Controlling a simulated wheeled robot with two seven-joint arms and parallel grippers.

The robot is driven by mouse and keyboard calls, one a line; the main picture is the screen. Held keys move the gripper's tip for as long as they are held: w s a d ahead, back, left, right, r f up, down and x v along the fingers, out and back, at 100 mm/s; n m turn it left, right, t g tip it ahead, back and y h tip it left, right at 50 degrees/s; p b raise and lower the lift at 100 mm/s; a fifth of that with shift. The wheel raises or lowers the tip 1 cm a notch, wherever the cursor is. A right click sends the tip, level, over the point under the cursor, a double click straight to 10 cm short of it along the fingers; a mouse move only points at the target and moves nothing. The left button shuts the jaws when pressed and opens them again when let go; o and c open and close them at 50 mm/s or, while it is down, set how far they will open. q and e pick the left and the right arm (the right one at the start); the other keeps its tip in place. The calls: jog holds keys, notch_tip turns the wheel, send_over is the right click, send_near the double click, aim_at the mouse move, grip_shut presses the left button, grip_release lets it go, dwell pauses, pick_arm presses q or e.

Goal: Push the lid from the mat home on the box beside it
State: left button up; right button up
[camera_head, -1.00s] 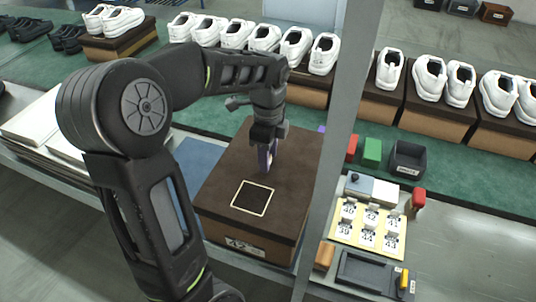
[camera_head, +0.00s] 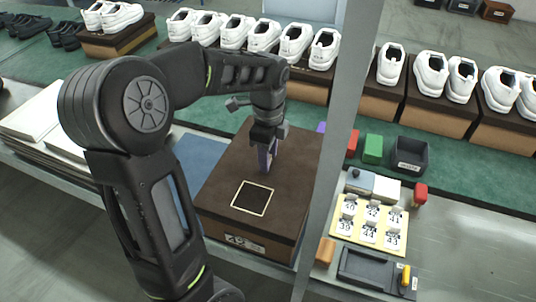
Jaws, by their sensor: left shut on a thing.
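The dark brown lid (camera_head: 222,197) lies over the top of the shoe box (camera_head: 280,250), with a cream-outlined square on its upper face. It looks roughly level; whether it is fully down all round cannot be told. The blue mat (camera_head: 197,153) is to the left of the box, and its visible part is bare. My left gripper (camera_head: 267,165) points straight down over the lid's middle, shut on a thin purplish piece at the lid's top. Whether that piece is part of the lid is unclear. A white number label shows on the box front. My right gripper is not in view.
A grey post (camera_head: 335,130) stands just right of the box. Beyond it are a yellow number-card board (camera_head: 368,237), a dark tray (camera_head: 367,268) and a dark bin (camera_head: 409,155). White shoes on boxes line the green belt (camera_head: 455,180) behind.

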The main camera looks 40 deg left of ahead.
pick_arm(q)
jog(key=shift+f+b, duration=0.6)
jog(key=shift+f, duration=0.4)
jog(key=shift+r, duration=0.1)
jog(key=o, duration=1.3)
jog(key=shift+r, duration=3.9)
